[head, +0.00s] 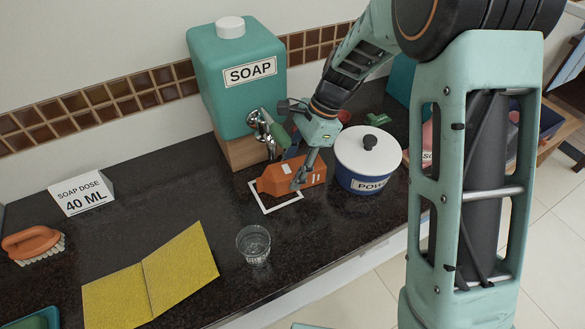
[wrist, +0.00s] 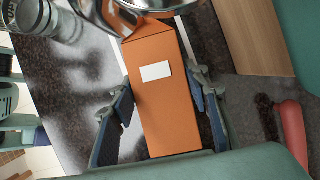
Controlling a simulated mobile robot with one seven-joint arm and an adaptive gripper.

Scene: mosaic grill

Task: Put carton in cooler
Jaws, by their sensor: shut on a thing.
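An orange carton (head: 275,181) with a peaked end lies on its side at or just above a white square outline (head: 284,204) on the dark counter. I cannot tell whether it touches the counter. My gripper (head: 302,178) is shut on the carton from above. In the wrist view, the carton (wrist: 165,115) with its white label sits between the two blue finger pads of my gripper (wrist: 163,82). No cooler can be made out for certain; a dark blue container (head: 549,118) shows partly behind my arm at the right.
A teal soap dispenser (head: 237,85) with a metal tap stands behind the carton. A blue pot (head: 362,182) with a white lid stands close to its right.

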